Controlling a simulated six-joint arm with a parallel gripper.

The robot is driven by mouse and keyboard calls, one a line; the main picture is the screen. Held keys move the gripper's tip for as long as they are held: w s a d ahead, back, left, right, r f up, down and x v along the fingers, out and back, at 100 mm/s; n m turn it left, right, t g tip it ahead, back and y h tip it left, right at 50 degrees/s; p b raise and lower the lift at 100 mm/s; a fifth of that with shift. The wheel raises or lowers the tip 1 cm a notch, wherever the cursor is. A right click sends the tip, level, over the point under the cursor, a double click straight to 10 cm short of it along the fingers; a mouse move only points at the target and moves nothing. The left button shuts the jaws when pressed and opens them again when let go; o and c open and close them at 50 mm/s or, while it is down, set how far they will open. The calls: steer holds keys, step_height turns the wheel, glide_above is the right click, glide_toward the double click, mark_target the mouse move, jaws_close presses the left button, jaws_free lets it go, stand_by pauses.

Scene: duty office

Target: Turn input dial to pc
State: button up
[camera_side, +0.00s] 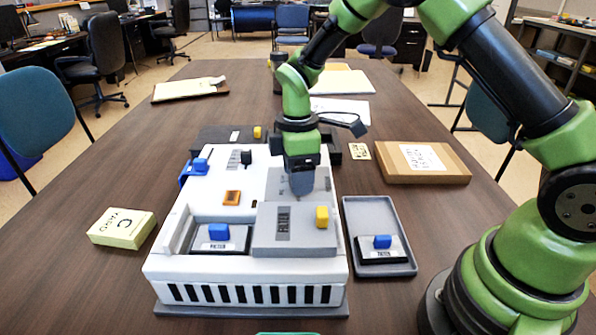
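A white console (180,250) with a vented front stands on the table. My gripper (301,188) points down over a grey panel (325,184) on the console's right rear part. Its fingertips are close to the panel; I cannot tell whether they touch anything or how far apart they are. No input dial or "pc" mark can be made out; the gripper hides part of the panel. Nearer, a raised grey block (295,240) carries a yellow knob (322,216). The console also has a black knob (246,157) and an orange-framed part (232,198).
A module with a blue knob (218,232) sits in the console's front left recess. A grey tray (405,254) at right holds another blue-knobbed module (382,248). The far left table is mostly clear.

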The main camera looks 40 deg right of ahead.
steer(key=c, duration=0.8)
steer(key=shift+o, duration=0.2)
steer(key=shift+m, duration=0.4)
steer(key=m, duration=0.5)
steer(key=shift+m, duration=0.3)
steer(key=m, duration=0.5)
steer(key=shift+d+t, duration=0.1)
steer(key=shift+t, duration=0.2)
steer(key=shift+m, duration=0.3)
steer(key=o, duration=0.9)
